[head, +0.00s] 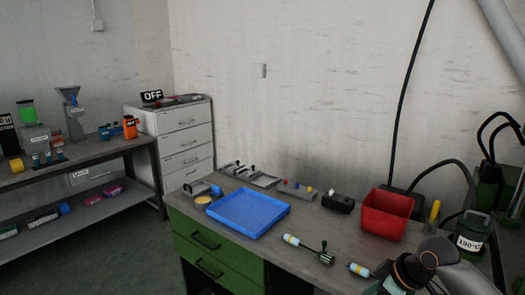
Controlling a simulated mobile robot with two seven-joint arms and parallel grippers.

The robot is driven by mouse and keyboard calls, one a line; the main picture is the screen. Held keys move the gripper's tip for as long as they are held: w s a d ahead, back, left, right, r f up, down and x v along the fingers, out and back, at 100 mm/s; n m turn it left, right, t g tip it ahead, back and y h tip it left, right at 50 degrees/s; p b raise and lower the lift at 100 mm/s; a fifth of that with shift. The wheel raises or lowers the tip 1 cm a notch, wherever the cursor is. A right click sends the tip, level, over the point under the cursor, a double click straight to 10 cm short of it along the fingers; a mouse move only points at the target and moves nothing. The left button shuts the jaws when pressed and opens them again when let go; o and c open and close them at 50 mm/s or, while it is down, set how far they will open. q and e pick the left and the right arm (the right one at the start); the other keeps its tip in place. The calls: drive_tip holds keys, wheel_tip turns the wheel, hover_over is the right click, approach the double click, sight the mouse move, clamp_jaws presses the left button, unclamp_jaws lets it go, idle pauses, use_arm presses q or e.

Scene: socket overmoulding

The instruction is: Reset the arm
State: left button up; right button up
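My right arm (415,268) comes in at the lower right, with a dark, orange-ringed joint over the front edge of the workbench (290,225). Its gripper fingers cannot be made out. My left arm and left gripper are not in view. A tool with a pale blue and white barrel and a dark green head (308,248) lies on the bench, clear of the arm. A second pale blue and white piece (358,269) lies just left of my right arm, which may hide part of it.
An empty blue tray (248,212) and a red bin (386,214) stand on the bench. Behind them are a grey panel with coloured knobs (298,190) and a black box (338,203). A green machine (473,235) stands at the right. A drawer cabinet (184,140) stands farther back.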

drive_tip(key=s+a+f+m+t+p, duration=0.1)
drive_tip(key=s+a+f, duration=0.15)
drive_tip(key=f, duration=0.25)
drive_tip(key=s+a+f+m, duration=0.1)
drive_tip(key=a+f, duration=0.2)
drive_tip(key=f, duration=0.2)
drive_tip(key=s+f+m+t, duration=0.1)
drive_tip(key=s+f, duration=0.2)
drive_tip(key=s, duration=0.4)
drive_tip(key=s+a+f+m+t+h+p, duration=0.1)
drive_tip(key=s+f+m+t, duration=0.1)
drive_tip(key=s, duration=0.5)
drive_tip(key=s+f+m+t+p, duration=0.1)
drive_tip(key=s+f+m, duration=0.1)
drive_tip(key=s, duration=0.5)
drive_tip(key=shift+s+a+f+h, duration=0.15)
drive_tip(key=shift+f+h, duration=0.15)
drive_tip(key=shift+f, duration=0.55)
